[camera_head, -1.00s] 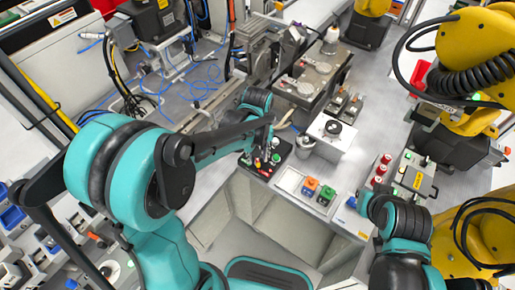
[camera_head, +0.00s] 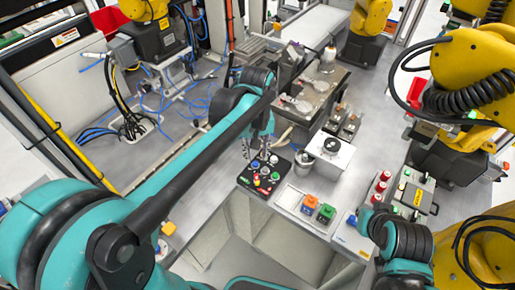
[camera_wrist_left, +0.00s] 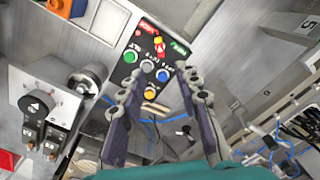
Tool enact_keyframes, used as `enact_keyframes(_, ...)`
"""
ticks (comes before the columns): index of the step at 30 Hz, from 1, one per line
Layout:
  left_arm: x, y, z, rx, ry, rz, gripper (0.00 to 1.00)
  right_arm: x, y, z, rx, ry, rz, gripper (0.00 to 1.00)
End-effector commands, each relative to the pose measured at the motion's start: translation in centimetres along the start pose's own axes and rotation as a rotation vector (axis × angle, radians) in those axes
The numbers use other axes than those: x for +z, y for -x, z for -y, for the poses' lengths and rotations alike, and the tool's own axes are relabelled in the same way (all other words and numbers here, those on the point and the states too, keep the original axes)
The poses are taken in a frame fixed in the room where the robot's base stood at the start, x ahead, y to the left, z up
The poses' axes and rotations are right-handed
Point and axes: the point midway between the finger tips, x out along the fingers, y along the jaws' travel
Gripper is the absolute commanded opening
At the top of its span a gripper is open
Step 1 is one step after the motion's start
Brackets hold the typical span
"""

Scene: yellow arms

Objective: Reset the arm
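My left gripper (camera_head: 256,148) hangs just behind the black control box (camera_head: 264,174) in the head view, its thin fingers pointing down. In the left wrist view the two fingers of my left gripper (camera_wrist_left: 158,73) stand apart with nothing between them. The control box (camera_wrist_left: 127,62) shows beyond and between them, with green, white, blue and yellow buttons and a red-and-yellow knob. My right arm (camera_head: 400,240) comes in at the lower right. Its gripper is not visible.
Orange and green button blocks (camera_head: 318,209) sit right of the control box. A white box with a black knob (camera_head: 330,146) stands behind them. A grey panel with red buttons (camera_head: 412,194) and yellow arms (camera_head: 478,75) are at the right. Blue cables lie at the back left.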

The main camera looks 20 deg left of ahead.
Motion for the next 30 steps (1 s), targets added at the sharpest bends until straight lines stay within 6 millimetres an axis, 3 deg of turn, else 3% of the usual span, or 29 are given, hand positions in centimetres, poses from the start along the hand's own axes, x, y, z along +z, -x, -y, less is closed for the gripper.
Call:
enact_keyframes(11,0.7,0.3,0.8,0.022,-0.030,-0.037,0.33,0.0,0.0,0.0,0.000,0.000,0.000,0.00)
enact_keyframes(21,5.5,0.2,6.2,0.133,-0.273,-0.363,0.33,0.1,-0.1,0.0,0.000,0.000,0.000,0.00)
enact_keyframes(30,7.6,-1.5,8.6,0.142,-0.423,-0.587,0.33,0.1,-0.2,0.0,0.000,0.000,0.000,0.00)
